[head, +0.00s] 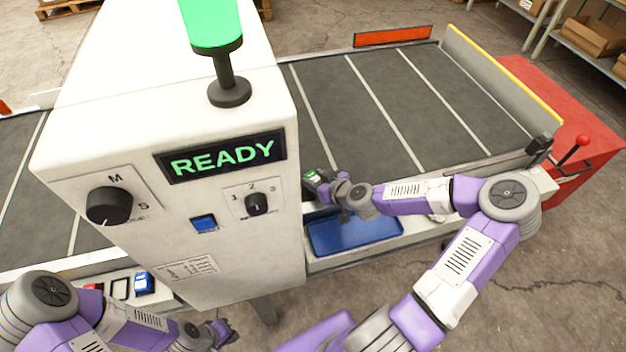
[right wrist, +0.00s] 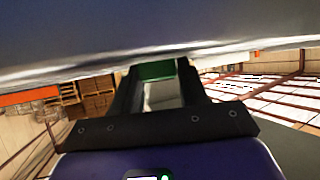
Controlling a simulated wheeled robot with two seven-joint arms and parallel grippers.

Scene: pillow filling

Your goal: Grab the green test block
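The green test block (right wrist: 157,70) is between the fingertips of my right gripper (right wrist: 158,88) in the right wrist view, with a finger against each side. In the head view, my right gripper (head: 318,182) is beside the white machine, above the back edge of a blue tray (head: 350,236). A small patch of green shows at its tip there; the block is mostly hidden. My left gripper (head: 222,332) is low at the front, below the machine, apart from any object. Its fingers are too small to judge.
The white machine (head: 240,215) with a lit READY sign stands over the grey conveyor (head: 400,105). A blue item (head: 144,283) lies on the ledge at the left with red and black-and-white ones. A red cabinet (head: 590,140) with a lever stands at the right.

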